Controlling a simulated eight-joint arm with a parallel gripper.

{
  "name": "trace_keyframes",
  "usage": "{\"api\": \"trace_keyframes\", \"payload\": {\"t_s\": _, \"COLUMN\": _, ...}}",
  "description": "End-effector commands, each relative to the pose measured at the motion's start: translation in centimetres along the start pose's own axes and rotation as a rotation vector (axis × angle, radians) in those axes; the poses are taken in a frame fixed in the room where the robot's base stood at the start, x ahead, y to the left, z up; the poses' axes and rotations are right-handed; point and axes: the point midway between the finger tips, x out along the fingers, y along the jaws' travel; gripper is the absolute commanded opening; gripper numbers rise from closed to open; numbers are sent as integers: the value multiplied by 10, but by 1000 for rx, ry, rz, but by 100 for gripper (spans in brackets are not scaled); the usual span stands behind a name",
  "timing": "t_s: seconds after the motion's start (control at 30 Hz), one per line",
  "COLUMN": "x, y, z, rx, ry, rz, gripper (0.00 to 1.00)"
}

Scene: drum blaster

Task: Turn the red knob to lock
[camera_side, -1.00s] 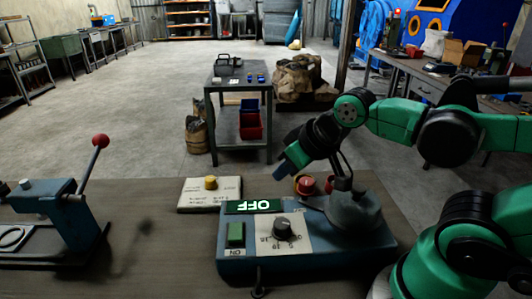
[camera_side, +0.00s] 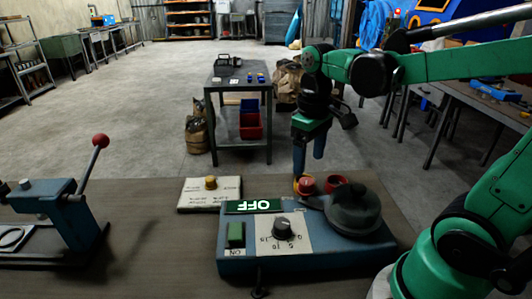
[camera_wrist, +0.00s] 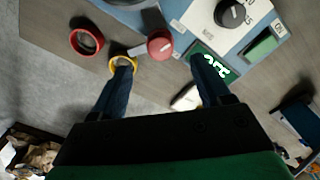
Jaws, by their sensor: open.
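The red knob (camera_side: 306,184) sits at the back of the blue control box (camera_side: 235,266), beside a yellow ring that shows better in the wrist view (camera_wrist: 123,61). The red knob also shows in the wrist view (camera_wrist: 160,44). My gripper (camera_side: 308,160) points down just above and behind the knob. In the wrist view my gripper (camera_wrist: 163,64) is open and empty, its two fingers spread with the knob beyond and between their tips. The left fingertip overlaps the yellow ring; contact cannot be told. The display (camera_side: 253,206) reads OFF.
A red ring (camera_side: 335,183) stands right of the knob, by a dark round part (camera_side: 353,210). The box carries a black dial (camera_side: 282,227) and green button (camera_side: 236,234). A yellow knob (camera_side: 210,183) sits on a pale block. A red-balled lever (camera_side: 100,141) stands at left.

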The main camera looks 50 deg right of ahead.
Motion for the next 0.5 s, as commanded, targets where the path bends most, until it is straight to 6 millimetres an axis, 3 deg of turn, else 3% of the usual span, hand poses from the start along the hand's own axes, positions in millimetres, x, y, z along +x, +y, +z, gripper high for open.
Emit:
{"api": "trace_keyframes", "payload": {"t_s": 0.3, "x": 36, "y": 0, "z": -1, "rx": -1, "ry": 3, "rz": 1, "gripper": 70}}
{"api": "trace_keyframes", "payload": {"t_s": 0.5, "x": 48, "y": 0, "z": 0, "rx": -1, "ry": 4, "rz": 1, "gripper": 70}}
